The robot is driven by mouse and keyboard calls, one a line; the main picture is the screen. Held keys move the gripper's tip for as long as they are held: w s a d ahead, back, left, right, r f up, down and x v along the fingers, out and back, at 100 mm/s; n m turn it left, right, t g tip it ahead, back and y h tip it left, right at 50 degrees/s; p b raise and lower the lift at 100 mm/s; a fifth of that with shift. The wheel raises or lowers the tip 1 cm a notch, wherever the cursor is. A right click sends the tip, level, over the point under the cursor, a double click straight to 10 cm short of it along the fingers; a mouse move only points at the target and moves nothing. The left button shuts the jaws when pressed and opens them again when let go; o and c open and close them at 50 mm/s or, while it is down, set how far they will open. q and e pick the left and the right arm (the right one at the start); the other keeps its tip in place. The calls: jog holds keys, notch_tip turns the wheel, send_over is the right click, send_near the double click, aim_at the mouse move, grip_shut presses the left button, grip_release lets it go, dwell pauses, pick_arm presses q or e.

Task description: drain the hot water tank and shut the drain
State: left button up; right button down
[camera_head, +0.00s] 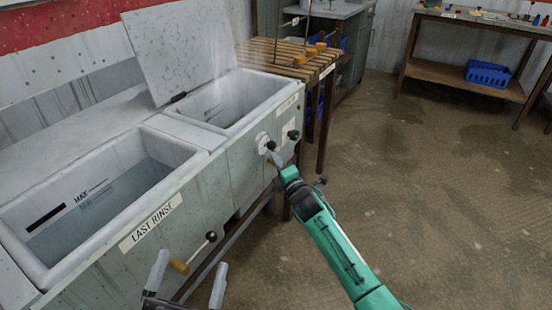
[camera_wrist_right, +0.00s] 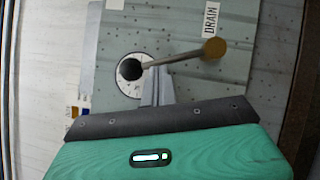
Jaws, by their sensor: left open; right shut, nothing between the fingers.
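The far tank (camera_head: 262,84) has its lid (camera_head: 178,45) raised and steam rising from it; its water level cannot be made out. On its front are a white dial (camera_head: 262,143) and a black knob (camera_head: 293,134). In the right wrist view a metal lever with a brass knob (camera_wrist_right: 214,48) runs to the right of a black knob (camera_wrist_right: 130,69) on a white disc, beside a DRAIN label (camera_wrist_right: 211,19). My right gripper (camera_head: 273,156) is shut and empty, its fingertips (camera_wrist_right: 156,72) at the lever; contact is unclear. My left gripper (camera_head: 188,274) is open and empty at the bottom.
The near tank (camera_head: 190,138), labelled LAST RINSE, holds water and has a black knob (camera_head: 211,236) and a brass knob (camera_head: 180,266) on its front. A slatted wooden table (camera_head: 326,62) stands beyond the far tank. The floor (camera_head: 440,190) to the right is clear.

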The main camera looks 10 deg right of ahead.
pick_arm(q)
notch_tip(320, 180, down, 9)
jog(key=s+d+g+p, duration=0.1)
jog(key=d+g, duration=0.1)
jog(key=g, duration=0.3)
jog(key=shift+s+d+r+y, duration=0.2)
jog(key=shift+s+d+y, duration=0.05)
jog(key=shift+s+y, duration=0.1)
pick_arm(e)
jog(key=shift+w+d+r, duration=0.25)
jog(key=shift+w+r, duration=0.2)
jog(key=shift+s+f, duration=0.1)
